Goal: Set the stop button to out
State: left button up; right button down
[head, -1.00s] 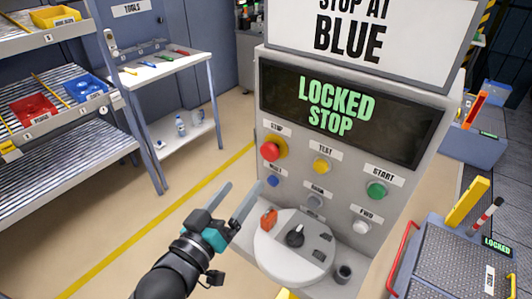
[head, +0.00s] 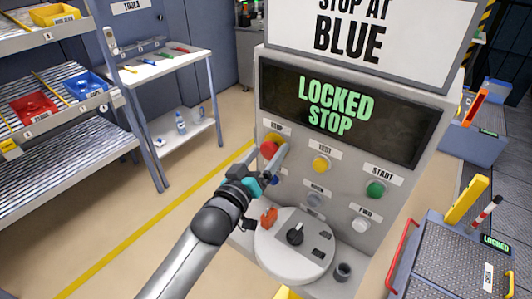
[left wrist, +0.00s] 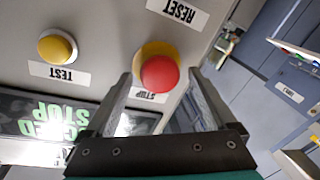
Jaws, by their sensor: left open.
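The stop button is a red mushroom head on a yellow ring, on the grey panel's left side. In the head view the red stop button (head: 268,149) is partly covered by my left gripper (head: 265,158). In the left wrist view the stop button (left wrist: 160,74) lies between the tips of my open left gripper (left wrist: 160,85), with one finger on each side and no visible contact. The panel screen (head: 345,108) reads "LOCKED STOP". My right gripper is not in view.
The yellow test button (head: 320,163), green start button (head: 376,189) and white button (head: 361,226) are on the same panel. A round plate with a black knob (head: 295,235) and an orange piece (head: 268,217) sits below. Shelves stand at left.

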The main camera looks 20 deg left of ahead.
pick_arm(q)
jog(key=shift+c, duration=0.2)
grip_shut()
dwell(0.6)
